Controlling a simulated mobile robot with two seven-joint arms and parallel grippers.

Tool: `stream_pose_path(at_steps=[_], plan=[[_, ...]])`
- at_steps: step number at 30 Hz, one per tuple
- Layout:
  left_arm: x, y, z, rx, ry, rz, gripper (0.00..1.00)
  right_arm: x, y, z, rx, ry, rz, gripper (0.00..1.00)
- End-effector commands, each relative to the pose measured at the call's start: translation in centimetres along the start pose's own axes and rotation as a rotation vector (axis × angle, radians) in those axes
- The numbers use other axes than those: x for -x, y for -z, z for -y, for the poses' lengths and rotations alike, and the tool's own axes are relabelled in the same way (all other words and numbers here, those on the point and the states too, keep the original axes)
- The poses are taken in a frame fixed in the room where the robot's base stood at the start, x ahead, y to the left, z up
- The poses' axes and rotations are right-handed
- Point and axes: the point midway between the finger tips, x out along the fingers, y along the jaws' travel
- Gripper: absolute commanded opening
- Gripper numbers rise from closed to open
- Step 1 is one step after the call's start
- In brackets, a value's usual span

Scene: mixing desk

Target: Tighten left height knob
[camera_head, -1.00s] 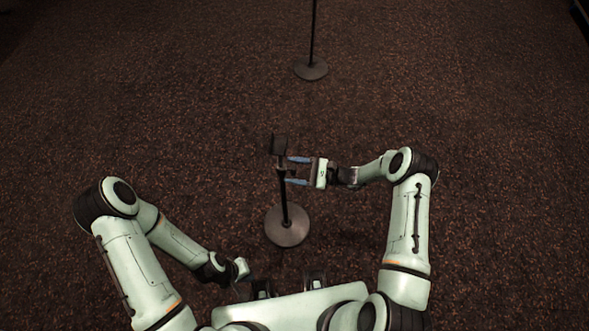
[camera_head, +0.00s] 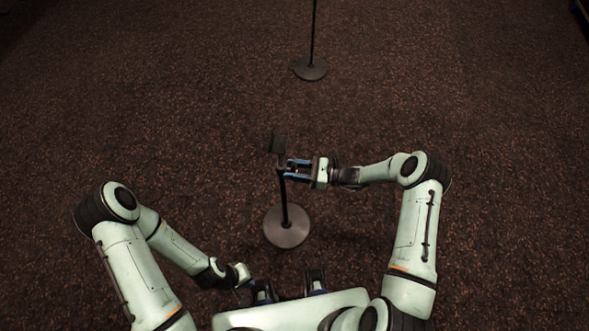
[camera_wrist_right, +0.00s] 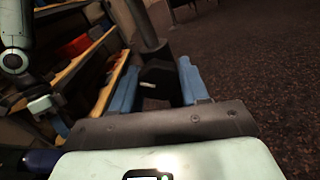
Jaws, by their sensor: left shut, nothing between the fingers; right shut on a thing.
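The knob is too small to make out in the head view. My left gripper (camera_head: 243,275) is low, well away from the stand, shut and empty; its fingers are hardly visible.
A second stand (camera_head: 311,69) with a round base is farther back. The brown carpet (camera_head: 480,130) around both is clear. The right wrist view shows shelves (camera_wrist_right: 75,70) with wooden edges and coloured items at left.

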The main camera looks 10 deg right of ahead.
Motion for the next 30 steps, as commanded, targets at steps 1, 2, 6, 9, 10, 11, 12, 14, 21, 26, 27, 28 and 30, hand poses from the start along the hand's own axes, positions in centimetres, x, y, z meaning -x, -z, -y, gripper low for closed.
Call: stream_pose_path(at_steps=[1, 2, 6, 9, 10, 11, 12, 14, 21, 26, 27, 28, 30], plan=[[0.0, 0.0, 0.0, 0.0, 0.0, 0.0, 0.0, 0.1, 0.1, 0.0, -0.001, 0.0, -0.004, 0.14], [0.0, 0.0, 0.0, 0.0, 0.0, 0.0, 0.0, 0.1, 0.1, 0.0, 0.0, 0.0, -0.004, 0.14], [0.0, 0.0, 0.0, 0.0, 0.0, 0.0, 0.0, 0.1, 0.2, 0.0, 0.0, 0.0, -0.005, 0.58], [0.0, 0.0, 0.0, 0.0, 0.0, 0.0, 0.0, 0.1, 0.1, 0.0, 0.001, 0.0, -0.004, 0.69], [0.0, 0.0, 0.0, 0.0, 0.0, 0.0, 0.0, 0.1, 0.1, 0.0, 0.001, 0.0, -0.004, 0.69], [0.0, 0.0, 0.0, 0.0, 0.0, 0.0, 0.0, 0.0, 0.1, 0.0, 0.001, 0.0, -0.003, 0.69], [0.0, 0.0, 0.0, 0.0, 0.0, 0.0, 0.0, 0.0, 0.1, 0.0, 0.002, 0.0, -0.003, 0.69], [0.0, 0.0, 0.0, 0.0, 0.0, 0.0, 0.0, 0.0, 0.1, 0.0, 0.002, 0.0, -0.003, 0.69], [-0.2, -0.1, 0.1, 0.001, 0.0, 0.001, 0.0, 1.5, 0.1, 0.1, 0.003, 0.004, -0.004, 0.69], [-0.8, -0.2, 0.3, 0.001, 0.001, 0.004, 0.0, 4.8, 0.2, 0.1, 0.003, 0.005, -0.005, 0.69], [-0.9, -0.2, 0.4, 0.002, 0.002, 0.004, 0.0, 5.8, 0.2, 0.1, 0.003, 0.006, -0.005, 0.69], [-1.0, -0.2, 0.5, 0.002, 0.002, 0.005, 0.0, 6.5, 0.3, 0.1, 0.003, 0.006, -0.005, 0.69], [-1.3, -0.3, 0.6, 0.002, 0.002, 0.006, 0.0, 8.1, 0.2, 0.1, 0.002, 0.006, -0.005, 0.69]])
